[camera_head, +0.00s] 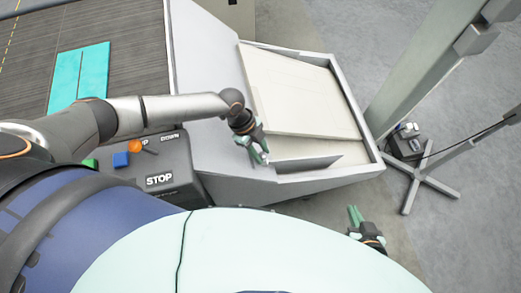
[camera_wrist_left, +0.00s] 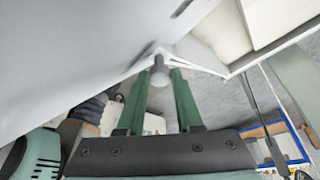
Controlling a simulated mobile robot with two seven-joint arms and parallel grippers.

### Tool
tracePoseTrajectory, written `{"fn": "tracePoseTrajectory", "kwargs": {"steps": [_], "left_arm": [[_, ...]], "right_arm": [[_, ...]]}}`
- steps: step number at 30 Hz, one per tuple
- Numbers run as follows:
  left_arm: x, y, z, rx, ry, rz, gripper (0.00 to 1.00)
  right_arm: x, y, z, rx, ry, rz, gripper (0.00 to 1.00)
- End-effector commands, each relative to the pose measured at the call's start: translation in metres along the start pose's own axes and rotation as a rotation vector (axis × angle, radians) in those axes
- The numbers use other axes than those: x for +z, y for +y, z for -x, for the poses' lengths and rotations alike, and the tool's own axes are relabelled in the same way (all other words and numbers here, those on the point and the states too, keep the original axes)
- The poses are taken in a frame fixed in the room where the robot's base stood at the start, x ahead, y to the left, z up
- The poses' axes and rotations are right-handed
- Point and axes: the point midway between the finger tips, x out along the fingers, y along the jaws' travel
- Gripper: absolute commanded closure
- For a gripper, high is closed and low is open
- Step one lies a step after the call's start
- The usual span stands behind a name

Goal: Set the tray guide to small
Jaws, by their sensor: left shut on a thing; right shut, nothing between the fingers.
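The delivery tray (camera_head: 352,99) is a light grey walled tray at upper centre right in the head view, holding a large pale stack of sheets (camera_head: 300,95). The tray guide (camera_head: 312,164) looks like a thin grey plate across the tray's near end, with a gap between it and the stack. My left gripper (camera_head: 262,153) is at the guide's left end. In the left wrist view its green fingers are shut on a grey round knob (camera_wrist_left: 158,73), apparently the guide's knob. My right gripper (camera_head: 355,215) is shut and empty, below the tray's near right corner. Size marks are not readable.
A dark control box (camera_head: 165,165) with a STOP label and coloured buttons stands left, below my left arm. Teal panels (camera_head: 80,75) lie on a dark slatted surface. A grey post and a stand with feet (camera_head: 425,180) are at right.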

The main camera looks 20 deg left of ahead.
Motion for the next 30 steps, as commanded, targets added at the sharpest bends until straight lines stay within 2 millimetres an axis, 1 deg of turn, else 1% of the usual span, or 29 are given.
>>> {"fn": "tracePoseTrajectory", "kwargs": {"steps": [1, 3, 30], "left_arm": [[0.0002, 0.0001, 0.0002, 0.001, 0.0, 0.0, 0.92], [0.0002, 0.0001, 0.0002, 0.001, 0.0, 0.0, 1.0], [0.0004, 0.0001, 0.0005, 0.001, -0.001, 0.001, 1.0]], "right_arm": [[-0.0001, 0.0001, 0.0, 0.0, 0.0, 0.0, 1.0], [-0.0002, 0.0001, 0.0, 0.0, 0.0, 0.0, 1.0], [-0.0007, 0.0001, -0.0001, 0.0, 0.001, 0.001, 1.0]]}}
